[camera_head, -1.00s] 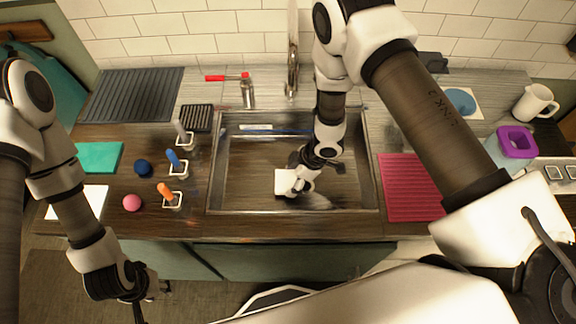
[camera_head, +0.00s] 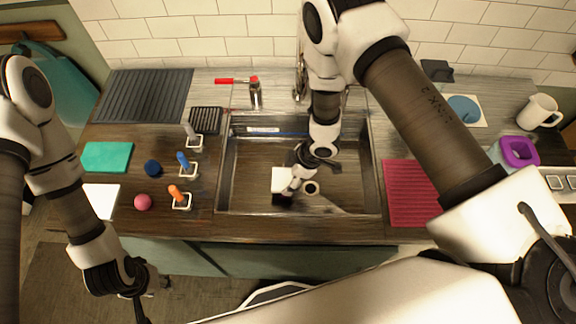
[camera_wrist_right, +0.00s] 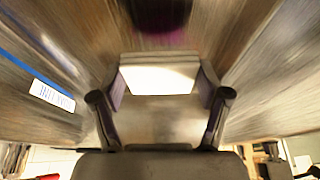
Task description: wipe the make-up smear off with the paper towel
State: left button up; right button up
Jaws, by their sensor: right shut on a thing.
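The paper towel (camera_head: 282,179) is a small white pad low inside the sink. It also shows between the fingers in the right wrist view (camera_wrist_right: 159,79). My right gripper (camera_head: 293,184) is shut on it, pointing down into the sink. A dark purple patch, which looks like the make-up smear (camera_wrist_right: 160,38), lies just beyond the pad in the right wrist view, blurred. In the head view a dark patch shows at the pad's front edge; the pad may hide part of it. My left gripper (camera_head: 146,291) hangs in front of the counter, away from the sink; its fingers are unclear.
The sink (camera_head: 232,185) has steep walls around my right gripper, with a round drain (camera_head: 311,188) beside the pad. A faucet (camera_head: 300,85) stands behind. Brushes in holders (camera_head: 183,162) stand left of the sink; a red mat (camera_head: 408,190) lies right of it.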

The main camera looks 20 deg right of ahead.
aim_at(281, 179)
jog(key=r+p, duration=0.1)
jog(key=r, duration=0.1)
jog(key=shift+w+a+r+p, duration=0.1)
jog(key=shift+a+r+p, duration=0.1)
jog(key=shift+r+p, duration=0.2)
jog(key=shift+d+r+p, duration=0.15)
jog(key=shift+r+p, duration=0.3)
jog(key=shift+r, duration=0.15)
